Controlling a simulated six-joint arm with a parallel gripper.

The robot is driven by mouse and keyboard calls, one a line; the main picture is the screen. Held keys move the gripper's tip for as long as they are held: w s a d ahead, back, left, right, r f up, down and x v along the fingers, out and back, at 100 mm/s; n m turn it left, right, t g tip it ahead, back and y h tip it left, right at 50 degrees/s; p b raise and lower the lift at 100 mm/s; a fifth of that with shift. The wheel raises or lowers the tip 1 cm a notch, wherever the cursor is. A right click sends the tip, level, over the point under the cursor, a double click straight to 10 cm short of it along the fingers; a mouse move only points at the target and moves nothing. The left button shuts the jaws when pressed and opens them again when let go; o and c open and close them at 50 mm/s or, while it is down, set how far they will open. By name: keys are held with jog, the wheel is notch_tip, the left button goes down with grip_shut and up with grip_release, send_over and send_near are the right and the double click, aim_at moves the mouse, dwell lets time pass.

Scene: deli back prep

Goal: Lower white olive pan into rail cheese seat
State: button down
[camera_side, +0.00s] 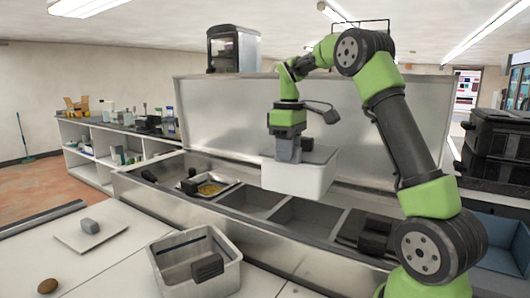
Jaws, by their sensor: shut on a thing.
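A white pan (297,180) hangs under my gripper (290,158), which is shut on it near its top. The pan is roughly level and above the metal rail (190,205). The rail has open dark seats, one at the middle (250,200) and one to its right (305,217). The pan hides part of the rail behind it. I cannot tell which seat is the cheese seat. The inside of the white pan is not visible, so any olives are hidden.
A pan with yellowish contents (211,188) sits in the rail's left part. Dark objects (368,232) lie at its right. A brown round item (47,286) lies front left.

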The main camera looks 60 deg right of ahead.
jog(key=shift+s+d+m, duration=0.4)
jog(key=shift+s+d, duration=0.25)
jog(key=shift+d, duration=0.05)
jog(key=shift+s+d+f, duration=0.1)
jog(key=shift+f, duration=0.1)
send_over(295, 195)
jog(key=shift+d+f, duration=0.2)
jog(key=shift+f, duration=2.2)
jog(key=shift+f, duration=1.4)
jog(key=shift+f, duration=4.75)
